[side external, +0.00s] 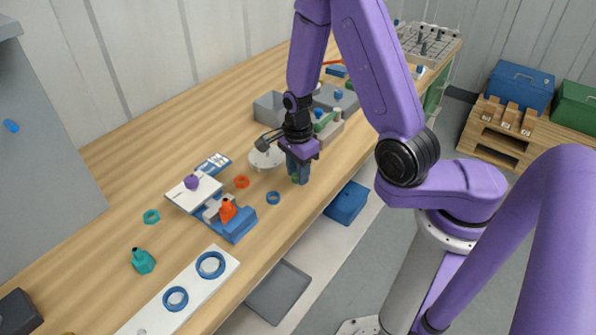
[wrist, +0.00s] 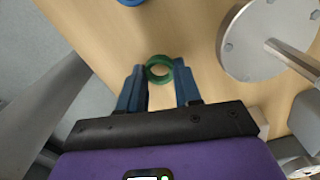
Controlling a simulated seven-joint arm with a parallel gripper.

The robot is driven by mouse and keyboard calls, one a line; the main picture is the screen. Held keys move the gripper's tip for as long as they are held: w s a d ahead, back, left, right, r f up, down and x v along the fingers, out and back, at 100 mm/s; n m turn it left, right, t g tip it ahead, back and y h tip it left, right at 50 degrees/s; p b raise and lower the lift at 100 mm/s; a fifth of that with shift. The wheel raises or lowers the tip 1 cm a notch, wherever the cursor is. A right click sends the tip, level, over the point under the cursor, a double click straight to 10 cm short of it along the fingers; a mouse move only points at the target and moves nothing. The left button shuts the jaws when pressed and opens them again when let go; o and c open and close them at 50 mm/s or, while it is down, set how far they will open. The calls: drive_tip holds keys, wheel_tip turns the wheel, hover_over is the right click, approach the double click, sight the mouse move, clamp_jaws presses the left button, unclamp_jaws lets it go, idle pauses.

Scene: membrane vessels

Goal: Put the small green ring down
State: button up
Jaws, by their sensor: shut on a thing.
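My gripper (side external: 299,178) points down over the wooden bench, near its front edge. In the wrist view my gripper's blue fingers (wrist: 160,85) are shut on the small green ring (wrist: 159,69), one finger on each side of it. The ring's hole faces the camera and shows bench surface through it. In the side view the fingers mostly hide the ring. I cannot tell whether the ring touches the bench.
A blue ring (side external: 273,198) and an orange ring (side external: 241,181) lie to the left. A round metal plate with a stem (wrist: 262,40) stands close by. Grey bins (side external: 269,106) stand behind. A teal ring (side external: 151,216) lies further left. Bare bench surrounds the fingers.

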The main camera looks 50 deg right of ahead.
drive_tip(key=shift+f, duration=0.25)
drive_tip(key=shift+f, duration=0.15)
drive_tip(key=o, duration=1)
